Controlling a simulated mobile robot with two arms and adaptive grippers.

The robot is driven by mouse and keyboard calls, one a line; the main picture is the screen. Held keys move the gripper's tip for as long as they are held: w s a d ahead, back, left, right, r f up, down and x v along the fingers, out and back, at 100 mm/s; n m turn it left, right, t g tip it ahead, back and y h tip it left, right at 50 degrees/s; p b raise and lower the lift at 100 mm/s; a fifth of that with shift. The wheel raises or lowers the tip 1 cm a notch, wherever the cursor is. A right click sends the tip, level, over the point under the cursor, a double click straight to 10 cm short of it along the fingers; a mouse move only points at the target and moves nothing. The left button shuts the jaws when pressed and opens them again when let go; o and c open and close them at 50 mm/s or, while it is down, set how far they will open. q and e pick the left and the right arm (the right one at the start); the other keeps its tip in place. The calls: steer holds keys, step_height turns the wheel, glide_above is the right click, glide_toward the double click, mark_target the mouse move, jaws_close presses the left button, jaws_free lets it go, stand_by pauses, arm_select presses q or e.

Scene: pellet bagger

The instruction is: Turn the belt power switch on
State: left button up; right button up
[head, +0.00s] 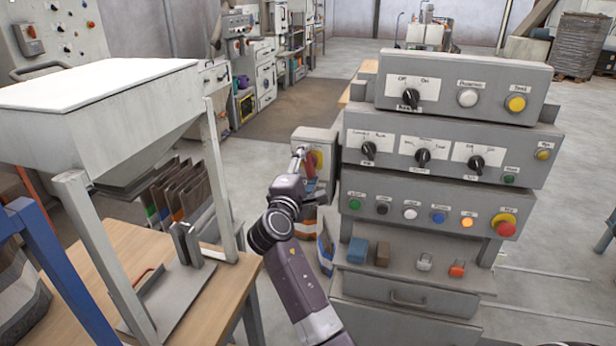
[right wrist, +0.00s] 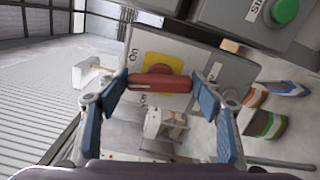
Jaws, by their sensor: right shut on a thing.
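The belt power switch is a grey box (head: 315,137) on the left side of the control console, with a yellow plate (right wrist: 163,62) and a red rotary handle (right wrist: 172,85). My right gripper (head: 304,163) is at the box. In the right wrist view, its two blue-padded fingers (right wrist: 161,82) close on the two ends of the red handle, which lies across the picture. "On" lettering shows beside the yellow plate. The other lettering is partly hidden, so I cannot tell which position the handle points to. My left gripper is not in view.
The grey console (head: 440,145) with knobs, buttons and a red emergency button (head: 505,229) stands right of the switch. A hopper on a stand (head: 130,95) and a wooden table (head: 215,285) are at left. Bags (head: 325,250) stand below the switch. Open floor lies behind.

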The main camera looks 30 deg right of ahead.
steer(key=shift+f+m+b, duration=0.2)
steer(key=shift+m+b, duration=0.85)
steer(key=shift+m, duration=0.25)
steer(key=o, duration=1.2)
steer(key=shift+r, duration=0.1)
steer(key=shift+c, duration=0.2)
steer(key=v, duration=0.7)
steer(key=shift+s+a, duration=0.15)
steer(key=shift+a, duration=0.05)
